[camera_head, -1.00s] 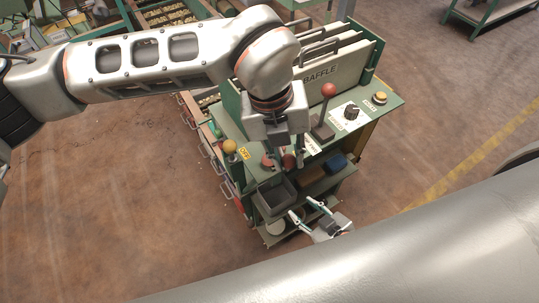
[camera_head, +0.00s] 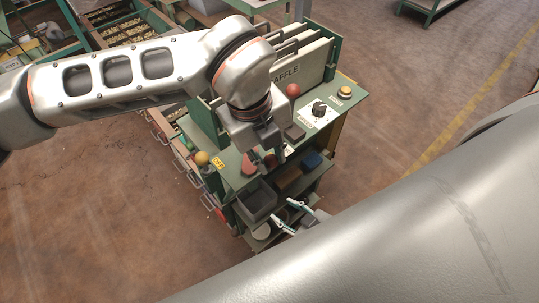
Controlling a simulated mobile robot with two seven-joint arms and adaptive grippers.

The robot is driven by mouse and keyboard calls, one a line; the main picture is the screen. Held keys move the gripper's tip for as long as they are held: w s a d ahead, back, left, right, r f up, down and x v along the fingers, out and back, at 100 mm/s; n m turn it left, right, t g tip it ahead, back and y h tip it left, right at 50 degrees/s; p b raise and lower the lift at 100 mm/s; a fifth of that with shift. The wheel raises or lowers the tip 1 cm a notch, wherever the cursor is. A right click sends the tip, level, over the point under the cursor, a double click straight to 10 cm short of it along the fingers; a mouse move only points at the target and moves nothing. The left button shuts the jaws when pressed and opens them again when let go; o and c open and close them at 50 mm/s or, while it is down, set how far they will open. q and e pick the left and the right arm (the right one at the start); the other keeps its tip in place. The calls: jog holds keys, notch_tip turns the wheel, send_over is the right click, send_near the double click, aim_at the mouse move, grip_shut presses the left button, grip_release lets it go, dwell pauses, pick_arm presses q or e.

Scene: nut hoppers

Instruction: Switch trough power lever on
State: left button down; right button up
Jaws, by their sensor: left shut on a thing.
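My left gripper (camera_head: 275,152) points down over the front of the green control panel (camera_head: 230,172). It is shut at a red-knobbed lever (camera_head: 270,161), and its fingers and wrist hide part of that lever. Another red part (camera_head: 249,163) is just left of it, near a yellow OFF label (camera_head: 218,162). A taller lever with a red ball (camera_head: 293,90) stands behind, its shaft partly hidden. I cannot read which lever is marked trough power. My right gripper (camera_head: 281,208) is open and empty, low in front of the panel, its fingers apart.
A yellow ball knob (camera_head: 201,158) is at the panel's left edge. A black dial (camera_head: 319,108) and a yellow button (camera_head: 345,92) are at the right. A dark bin (camera_head: 257,200) sits below the front edge. BAFFLE plates (camera_head: 305,68) stand behind.

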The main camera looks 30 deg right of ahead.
pick_arm(q)
jog(key=shift+w+d+r, duration=0.1)
jog(key=c, duration=1.8)
grip_release()
jog(key=r, duration=0.4)
jog(key=a+r, duration=0.1)
jog(key=r, duration=0.2)
jog(key=a+r, duration=0.1)
jog(key=r, duration=0.3)
jog(key=shift+a+r, duration=0.2)
jog(key=shift+r, duration=0.15)
jog(key=shift+s, duration=0.2)
